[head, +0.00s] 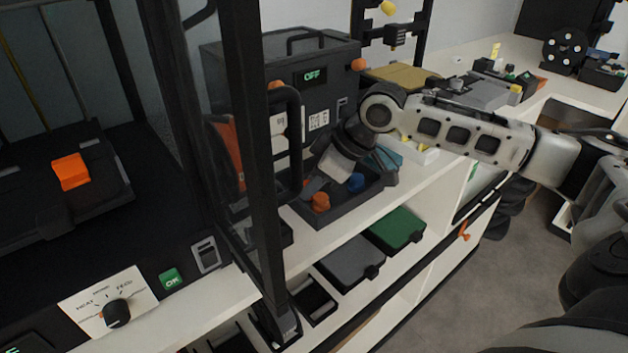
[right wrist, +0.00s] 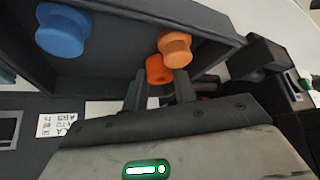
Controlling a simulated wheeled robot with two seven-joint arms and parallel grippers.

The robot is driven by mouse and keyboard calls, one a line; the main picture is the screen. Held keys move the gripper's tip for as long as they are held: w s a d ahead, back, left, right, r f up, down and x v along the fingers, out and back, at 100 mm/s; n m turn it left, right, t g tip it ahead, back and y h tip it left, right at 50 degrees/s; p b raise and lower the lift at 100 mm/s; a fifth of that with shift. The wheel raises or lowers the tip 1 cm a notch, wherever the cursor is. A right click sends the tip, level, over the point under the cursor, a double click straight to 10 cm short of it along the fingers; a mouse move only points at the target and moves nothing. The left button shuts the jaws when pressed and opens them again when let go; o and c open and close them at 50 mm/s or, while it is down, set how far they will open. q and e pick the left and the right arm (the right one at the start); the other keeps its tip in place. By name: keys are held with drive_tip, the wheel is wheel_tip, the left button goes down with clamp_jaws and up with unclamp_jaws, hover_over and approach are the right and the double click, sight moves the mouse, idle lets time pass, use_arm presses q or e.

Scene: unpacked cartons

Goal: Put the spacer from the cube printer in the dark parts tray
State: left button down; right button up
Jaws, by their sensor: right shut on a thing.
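My right gripper (right wrist: 159,88) is shut on a small orange ring-shaped spacer (right wrist: 158,69), seen between its fingers in the right wrist view. The dark parts tray (head: 356,212) stands on the white bench in the head view, and its wall shows in the right wrist view (right wrist: 112,72). The gripper points down over the tray; I cannot tell whether the spacer touches its floor. An orange knob-like part (head: 320,202) and a blue one (head: 356,182) lie in the tray. In the head view the hand hides most of the spacer. My left gripper is out of view.
A dark box with a display reading OFF (head: 310,77) stands behind the tray. A black-framed printer holding an orange block (head: 70,171) is at the left. Grey (head: 350,262) and green (head: 396,229) bins sit below the bench edge. A dark frame post stands left of the tray.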

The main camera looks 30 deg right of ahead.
drive_tip(key=shift+f, duration=0.15)
drive_tip(key=o, duration=0.7)
drive_tip(key=shift+c, duration=0.2)
drive_tip(key=shift+r, duration=0.25)
drive_tip(key=v, duration=1.2)
drive_tip(key=shift+f, duration=0.1)
